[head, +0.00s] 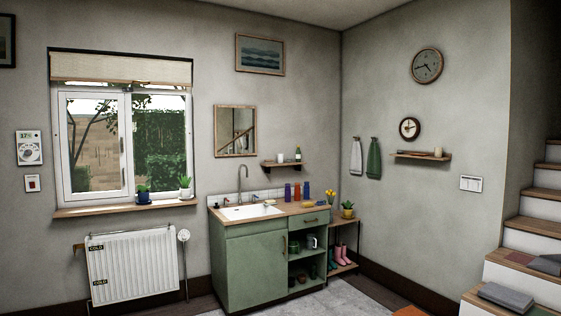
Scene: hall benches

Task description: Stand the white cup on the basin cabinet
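The basin cabinet (240,265) is green with a wooden top and stands against the back wall, left of the room corner. A white basin (250,212) with a tall tap is set into its top. A small white upright thing (281,158) stands on the wall shelf above; it may be the white cup, but it is too small to tell. A pale mug-like thing (312,242) sits in the cabinet's open right compartment. Neither of my grippers is in view.
A radiator (133,267) is at the left, stairs (530,255) at the right. A grey rug (325,303) lies in front.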

